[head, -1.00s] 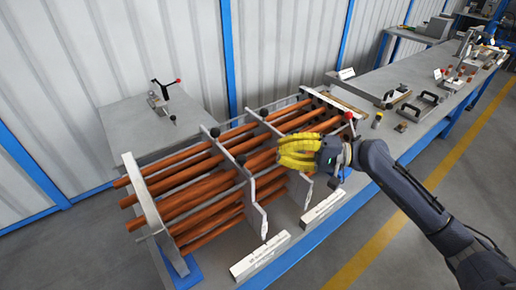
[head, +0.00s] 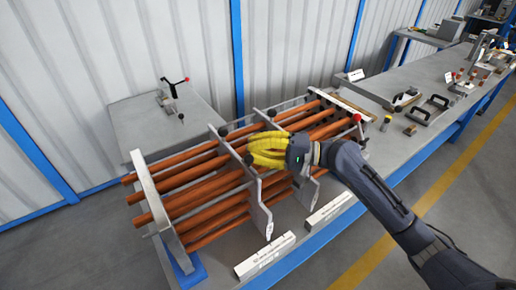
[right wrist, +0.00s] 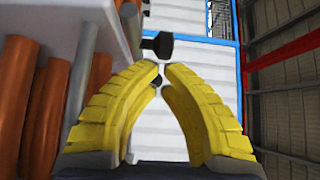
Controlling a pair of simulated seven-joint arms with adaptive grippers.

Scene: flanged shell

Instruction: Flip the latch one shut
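The flanged shell rack (head: 153,205) holds several copper-coloured tubes (head: 190,189) through upright grey plates. Small black knobs (head: 222,131) sit along the plate tops, and another knob (head: 248,160) is close left of my right gripper (head: 252,151). I cannot tell which knob belongs to latch one. The yellow fingers hide part of the middle plate and tubes. In the right wrist view, the fingertips (right wrist: 160,71) nearly meet with nothing seen between them. A black knob (right wrist: 157,43) shows just beyond them. My left gripper is out of view.
Two white label blocks (head: 265,256) lie along the bench front, their text unreadable. A red-ended lever fixture (head: 170,98) stands on the grey table behind. Black-handled parts (head: 429,108) lie on the bench at right. Wall panels close off the back.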

